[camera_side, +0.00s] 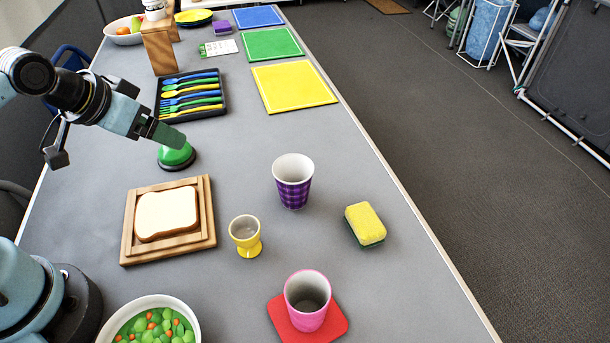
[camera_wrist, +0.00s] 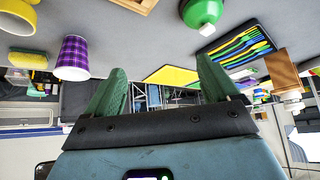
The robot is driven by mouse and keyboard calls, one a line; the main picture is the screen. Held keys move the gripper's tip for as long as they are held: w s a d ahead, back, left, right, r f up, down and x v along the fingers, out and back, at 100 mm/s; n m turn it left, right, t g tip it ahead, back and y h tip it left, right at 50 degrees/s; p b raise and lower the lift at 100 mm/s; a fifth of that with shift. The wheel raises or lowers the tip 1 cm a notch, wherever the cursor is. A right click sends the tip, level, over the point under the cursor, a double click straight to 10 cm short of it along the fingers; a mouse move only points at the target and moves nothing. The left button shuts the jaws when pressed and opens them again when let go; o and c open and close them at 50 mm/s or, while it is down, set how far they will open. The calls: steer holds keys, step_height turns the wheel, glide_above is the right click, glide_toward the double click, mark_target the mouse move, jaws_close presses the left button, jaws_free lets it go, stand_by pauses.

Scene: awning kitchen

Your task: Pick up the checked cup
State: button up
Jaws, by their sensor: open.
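The checked cup (camera_side: 293,183) is purple checked with a white inside. It stands upright near the middle of the table in the side view. It also shows in the wrist view (camera_wrist: 74,58) at the upper left, where the picture is upside down. My gripper (camera_side: 180,139) is at the left in the side view, above the table near a green dome-shaped thing and well to the left of the cup. In the wrist view my gripper (camera_wrist: 162,80) has its two green fingers spread apart with nothing between them.
A yellow egg cup (camera_side: 245,237), a bread board (camera_side: 207,232), a sponge (camera_side: 364,223) and a pink cup (camera_side: 308,302) on a red mat surround the checked cup. The green dome (camera_side: 176,157) and cutlery tray (camera_side: 222,93) lie behind. Bare table separates the dome and checked cup.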

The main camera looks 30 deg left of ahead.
steer(key=shift+o, duration=0.9)
steer(key=n+g+h, duration=0.5)
steer(key=n+h, duration=0.7)
steer(key=n, duration=0.8)
glide_toward(310, 179)
steer(key=x, duration=0.5)
steer(key=f+x, duration=0.1)
steer(key=x, duration=0.2)
steer(key=shift+w+f, duration=0.2)
steer(key=shift+w, duration=0.25)
steer(key=shift+a, duration=0.1)
steer(key=c, duration=0.8)
